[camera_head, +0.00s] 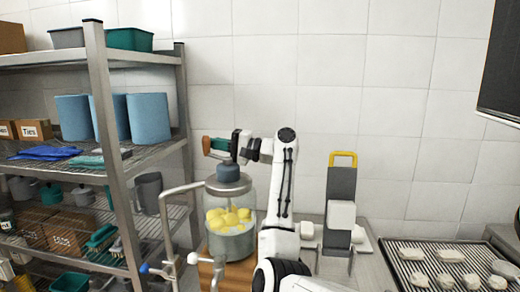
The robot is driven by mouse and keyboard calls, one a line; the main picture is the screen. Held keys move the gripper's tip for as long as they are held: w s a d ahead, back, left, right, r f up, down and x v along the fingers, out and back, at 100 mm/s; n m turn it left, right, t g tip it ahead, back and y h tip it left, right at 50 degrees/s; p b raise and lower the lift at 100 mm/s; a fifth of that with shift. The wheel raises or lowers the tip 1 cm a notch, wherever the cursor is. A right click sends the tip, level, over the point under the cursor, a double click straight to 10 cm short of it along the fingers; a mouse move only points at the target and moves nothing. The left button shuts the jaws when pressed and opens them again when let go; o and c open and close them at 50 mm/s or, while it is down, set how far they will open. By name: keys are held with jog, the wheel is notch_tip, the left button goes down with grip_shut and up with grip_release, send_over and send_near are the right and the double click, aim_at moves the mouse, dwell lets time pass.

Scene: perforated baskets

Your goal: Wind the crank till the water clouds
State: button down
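A clear jar (247,200) stands on a wooden block at the centre. Yellow lumps (228,217) and some pale ones lie inside it. The band below the lumps looks grey; I cannot tell whether that is water or the vessel's wall. A blue-grey cap (228,172) sits on top of the jar. An orange and dark green crank handle (216,145) shows above the cap. My gripper (236,145) is at this handle, seen from the side, with its fingers too small and overlapped to tell if they close on it.
A metal pipe with a tap (170,192) stands left of the jar. A steel shelf (112,150) with rolls, boxes and brushes fills the left. A board slicer with a yellow handle (343,156) stands right of my arm. A ribbed tray (440,262) with pale pieces lies at the right.

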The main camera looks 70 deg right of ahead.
jog(key=a+n+y, duration=0.1)
jog(key=y, duration=0.1)
jog(key=w+n+g+y, duration=0.1)
jog(key=y, duration=0.1)
jog(key=shift+a+n+g, duration=0.3)
jog(key=shift+a, duration=0.1)
jog(key=shift+w+a+n+g+y+b, duration=0.15)
jog(key=shift+a+n+g+y, duration=0.4)
jog(key=shift+y, duration=0.3)
jog(key=shift+a+n+g+y+b, duration=0.15)
jog(key=shift+a+n+g+y, duration=0.2)
jog(key=shift+n+g+y, duration=0.4)
jog(key=shift+w+a+n+g+y+b, duration=0.15)
jog(key=shift+a+n+g+y, duration=0.3)
jog(key=shift+y, duration=0.45)
jog(key=shift+a, duration=0.1)
jog(key=shift+s, duration=0.1)
jog(key=b, duration=0.3)
send_near(209, 147)
jog(key=shift+w+a, duration=0.45)
jog(key=shift+w, duration=0.1)
jog(key=shift+r, duration=0.1)
